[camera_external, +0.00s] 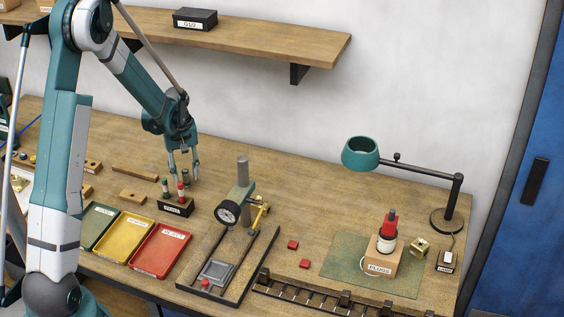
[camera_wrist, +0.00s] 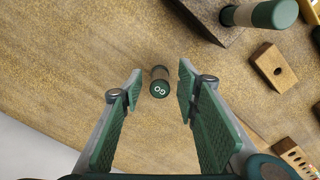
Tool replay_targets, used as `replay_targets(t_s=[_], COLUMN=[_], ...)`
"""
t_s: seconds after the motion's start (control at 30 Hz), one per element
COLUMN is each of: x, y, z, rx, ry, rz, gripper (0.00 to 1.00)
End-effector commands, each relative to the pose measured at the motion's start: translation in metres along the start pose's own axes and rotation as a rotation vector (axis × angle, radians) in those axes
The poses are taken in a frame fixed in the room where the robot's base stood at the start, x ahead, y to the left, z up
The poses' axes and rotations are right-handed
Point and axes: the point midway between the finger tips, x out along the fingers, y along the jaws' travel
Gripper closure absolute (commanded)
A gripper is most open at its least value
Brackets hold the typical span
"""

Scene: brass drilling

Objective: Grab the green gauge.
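In the external view, a green-topped gauge (camera_external: 165,186) stands upright at the left of a small black labelled stand (camera_external: 176,207), with a red gauge (camera_external: 181,191) to its right. My gripper (camera_external: 183,172) points down just above and behind them. In the wrist view, my gripper (camera_wrist: 156,92) is open, with green ribbed pads apart. A larger green-ended cylinder (camera_wrist: 272,14) with a pale shaft rises by a dark block at the top right. I cannot tell how these two match the external view.
A wooden block with a hole (camera_wrist: 273,69) lies at the right in the wrist view. Green (camera_external: 97,224), yellow (camera_external: 128,236) and red (camera_external: 160,250) trays lie in front.

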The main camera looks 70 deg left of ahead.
Motion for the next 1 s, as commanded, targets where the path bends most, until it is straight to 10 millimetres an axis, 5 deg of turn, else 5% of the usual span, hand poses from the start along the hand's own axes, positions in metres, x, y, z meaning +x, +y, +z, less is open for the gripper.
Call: replay_targets(t_s=[0.43,0.67,1.0], x=[-0.0002,-0.0002,-0.0008], y=[0.0001,0.0001,0.0001], z=[-0.0002,-0.0002,-0.0002], rx=[0.000,0.000,0.000], ry=[0.000,0.000,0.000], rz=[0.000,0.000,0.000], gripper=[0.68,0.97,0.99])
